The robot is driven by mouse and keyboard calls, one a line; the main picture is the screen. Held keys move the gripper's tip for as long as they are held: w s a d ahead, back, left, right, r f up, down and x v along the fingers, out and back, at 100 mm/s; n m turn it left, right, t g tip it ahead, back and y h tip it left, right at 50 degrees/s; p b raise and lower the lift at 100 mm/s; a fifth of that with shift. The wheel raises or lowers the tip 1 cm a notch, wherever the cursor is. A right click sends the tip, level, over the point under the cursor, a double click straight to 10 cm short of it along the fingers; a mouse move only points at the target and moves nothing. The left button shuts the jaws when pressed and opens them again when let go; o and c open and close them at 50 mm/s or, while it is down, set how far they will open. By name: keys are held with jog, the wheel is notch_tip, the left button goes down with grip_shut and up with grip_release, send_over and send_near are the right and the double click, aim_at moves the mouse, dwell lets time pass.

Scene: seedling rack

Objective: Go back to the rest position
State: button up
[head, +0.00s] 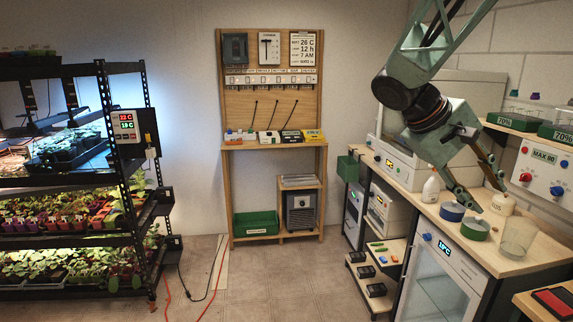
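My arm hangs down from the top right over the wooden counter (522,262). My gripper (488,198) points down above the counter, its two fingers apart with nothing visible between them. One fingertip is above the round blue and green containers; the other overlaps the top of a small white jar (502,205) in the picture. I cannot tell whether it touches the jar. A blue round container (452,212) and a green round container (475,230) stand just below and left of the gripper.
A clear beaker (517,238) and a white bottle (431,188) stand on the counter. A wall control box (543,171) and a shelf (527,128) are close at right. A seedling rack (125,190) stands left, a wooden tool station (273,148) at the back. The middle floor is mostly free, with cables.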

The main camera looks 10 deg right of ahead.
jog(key=s+a+f+t+y, duration=0.1)
jog(key=s+a+y, duration=0.2)
jog(key=s+a, duration=0.4)
jog(key=s+a+f+t+y, duration=0.1)
jog(key=s+a, duration=0.6)
jog(key=a, duration=0.9)
jog(key=s+a+f+n+t+y, duration=0.1)
jog(key=s+a+f+t+y, duration=0.1)
jog(key=s+a+y, duration=0.3)
jog(key=shift+s+a+t, duration=0.6)
jog(key=shift+s+a, duration=1)
jog(key=shift+a, duration=1.75)
notch_tip(320, 180, down, 2)
jog(key=shift+f+b, duration=0.1)
jog(key=shift+b, duration=1)
